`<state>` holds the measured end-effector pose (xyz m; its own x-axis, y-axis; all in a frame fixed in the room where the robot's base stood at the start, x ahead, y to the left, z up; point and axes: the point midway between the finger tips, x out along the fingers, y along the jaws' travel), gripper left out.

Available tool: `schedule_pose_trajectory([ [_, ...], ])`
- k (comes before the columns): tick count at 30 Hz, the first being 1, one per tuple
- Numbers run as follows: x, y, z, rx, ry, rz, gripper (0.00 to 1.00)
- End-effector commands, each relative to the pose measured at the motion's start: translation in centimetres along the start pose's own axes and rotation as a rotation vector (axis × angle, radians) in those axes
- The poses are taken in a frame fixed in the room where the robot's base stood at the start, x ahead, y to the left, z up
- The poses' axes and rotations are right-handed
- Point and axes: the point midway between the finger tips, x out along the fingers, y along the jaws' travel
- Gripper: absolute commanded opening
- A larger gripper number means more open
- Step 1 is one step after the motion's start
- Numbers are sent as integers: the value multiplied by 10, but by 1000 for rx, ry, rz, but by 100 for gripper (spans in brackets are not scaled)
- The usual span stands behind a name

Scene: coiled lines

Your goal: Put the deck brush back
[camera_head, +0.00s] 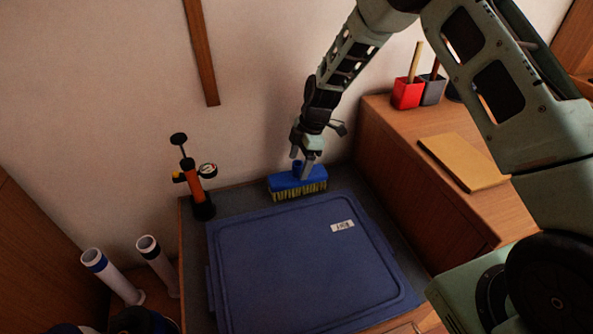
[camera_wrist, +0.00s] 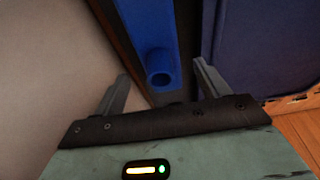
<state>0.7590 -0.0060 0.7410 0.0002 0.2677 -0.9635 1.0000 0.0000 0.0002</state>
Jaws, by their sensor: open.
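The deck brush (camera_head: 298,184) is a blue block with yellowish bristles. It sits on the dark top behind the blue lid, near the wall, with its bristles facing the front. My gripper (camera_head: 305,164) is right above the brush, pointing down. In the wrist view my gripper (camera_wrist: 164,84) is open, with one finger on each side of the brush's blue socket (camera_wrist: 160,72). The fingers look clear of the socket. No handle shows in the socket. The far end of the brush is cut off by the top of the wrist view.
A large blue lid (camera_head: 310,268) with a white label fills most of the top. An orange hand pump (camera_head: 194,185) stands at left. Two white tubes (camera_head: 112,275) stand further left. A wooden counter (camera_head: 400,150) at right holds a red holder (camera_head: 408,93) and a yellow board (camera_head: 463,162).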

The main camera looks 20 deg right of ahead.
Motion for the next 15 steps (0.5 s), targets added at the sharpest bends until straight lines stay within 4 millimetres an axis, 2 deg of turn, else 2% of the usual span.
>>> schedule_pose_trajectory([
  [1,-12,1,1,0,-1,5,74],
  [6,-47,1,0,0,0,4,74],
  [9,-62,0,0,1,0,2,74],
  [15,-79,-2,-4,5,-1,-1,74],
])
